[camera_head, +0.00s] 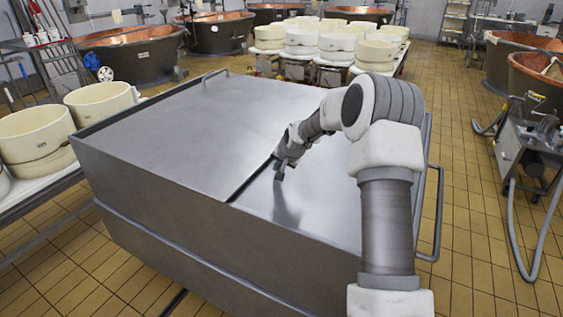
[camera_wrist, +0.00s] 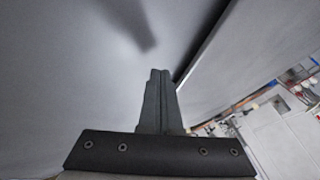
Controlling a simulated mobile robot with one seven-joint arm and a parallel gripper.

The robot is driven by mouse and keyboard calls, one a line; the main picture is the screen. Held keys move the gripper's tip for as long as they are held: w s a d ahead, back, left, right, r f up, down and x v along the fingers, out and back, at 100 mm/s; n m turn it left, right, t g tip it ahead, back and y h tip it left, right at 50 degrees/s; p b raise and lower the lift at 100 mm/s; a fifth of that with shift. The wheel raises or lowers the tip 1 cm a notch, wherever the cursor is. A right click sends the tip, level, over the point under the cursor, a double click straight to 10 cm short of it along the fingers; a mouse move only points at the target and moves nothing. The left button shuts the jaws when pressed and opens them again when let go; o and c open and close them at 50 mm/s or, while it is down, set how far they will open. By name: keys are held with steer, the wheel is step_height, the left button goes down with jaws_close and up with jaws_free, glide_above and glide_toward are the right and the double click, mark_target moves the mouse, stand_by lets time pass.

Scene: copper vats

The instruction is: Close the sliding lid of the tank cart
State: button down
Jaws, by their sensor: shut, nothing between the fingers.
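The tank cart (camera_head: 190,235) is a large grey metal box in the middle of the head view. Its flat top has two smooth panels meeting at a dark straight edge. The sliding lid (camera_head: 190,130) appears to be the broad panel left of that edge. In the wrist view, a raised panel edge (camera_wrist: 215,45) runs diagonally on the right. My gripper (camera_head: 279,178) is just right of the edge, low over the right-hand panel, with a dark reflection below it. Its fingers (camera_wrist: 159,75) are together and empty. I cannot tell whether they touch the lid or the panel.
A bar handle (camera_head: 437,215) sticks out on the cart's right side; a smaller one (camera_head: 215,74) stands at its back left. White round moulds (camera_head: 30,135) stand on a table at left. Copper vats (camera_head: 135,52) line the back.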

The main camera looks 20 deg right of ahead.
mark_target(264, 168)
steer(key=shift+w+a+f, duration=0.15)
steer(key=shift+w+a, duration=1.3)
steer(key=shift+w, duration=0.1)
